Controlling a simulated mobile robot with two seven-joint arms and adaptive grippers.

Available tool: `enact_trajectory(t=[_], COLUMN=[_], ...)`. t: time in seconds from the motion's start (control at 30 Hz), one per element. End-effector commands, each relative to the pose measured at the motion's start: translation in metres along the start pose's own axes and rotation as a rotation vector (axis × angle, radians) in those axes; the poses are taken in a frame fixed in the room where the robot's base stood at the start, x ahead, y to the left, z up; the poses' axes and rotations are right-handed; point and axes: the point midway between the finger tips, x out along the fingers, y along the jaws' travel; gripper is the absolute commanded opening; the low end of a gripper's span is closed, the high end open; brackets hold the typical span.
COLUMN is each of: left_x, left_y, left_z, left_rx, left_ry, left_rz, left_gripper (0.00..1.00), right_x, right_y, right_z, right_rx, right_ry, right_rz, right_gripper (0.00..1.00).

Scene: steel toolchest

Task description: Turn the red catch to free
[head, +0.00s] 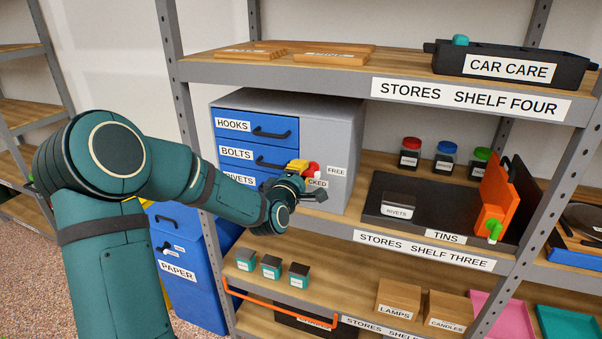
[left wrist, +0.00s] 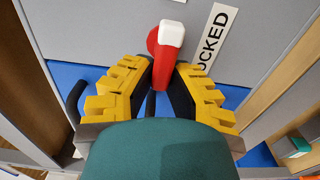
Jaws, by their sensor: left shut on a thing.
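The red catch (head: 314,168) is on the grey front of the steel toolchest (head: 345,125), right of the blue drawers. Its red body and white tip (left wrist: 172,33) show in the left wrist view, with the tip beside the LOCKED label (left wrist: 214,36). My left gripper (left wrist: 163,78), with yellow finger pads, is shut on the catch's red lower part. It hides part of the LOCKED label in the head view. My right gripper is in neither view.
Blue drawers (head: 256,127) with black handles lie left of the catch. Shelf four (head: 300,74) runs above the chest. A black tray (head: 400,222) with a rivets tin and an orange panel (head: 494,198) stand to the right.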

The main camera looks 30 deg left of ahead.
Motion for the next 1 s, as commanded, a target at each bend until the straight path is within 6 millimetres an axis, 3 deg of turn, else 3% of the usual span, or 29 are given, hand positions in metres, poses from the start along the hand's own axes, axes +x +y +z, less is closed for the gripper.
enact_trajectory(t=[0.1,0.13,0.2,0.63,1.0], left_x=[0.001,0.001,0.001,-0.009,-0.079], left_y=[0.002,0.002,0.002,0.001,0.001], left_z=[0.000,0.000,0.000,0.000,0.000], left_rx=[0.000,0.000,0.001,0.003,0.004], left_ry=[0.001,0.000,0.000,0.000,0.001], left_rz=[0.005,0.005,0.004,0.001,0.001], left_gripper=[0.00,0.27,0.46,0.46,0.46], right_x=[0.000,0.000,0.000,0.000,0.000], right_y=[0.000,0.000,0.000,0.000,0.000], right_z=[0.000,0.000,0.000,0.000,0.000], right_rx=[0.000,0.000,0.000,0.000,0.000], right_ry=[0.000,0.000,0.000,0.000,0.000], right_rz=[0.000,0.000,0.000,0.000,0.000], right_gripper=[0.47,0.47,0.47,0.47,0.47])
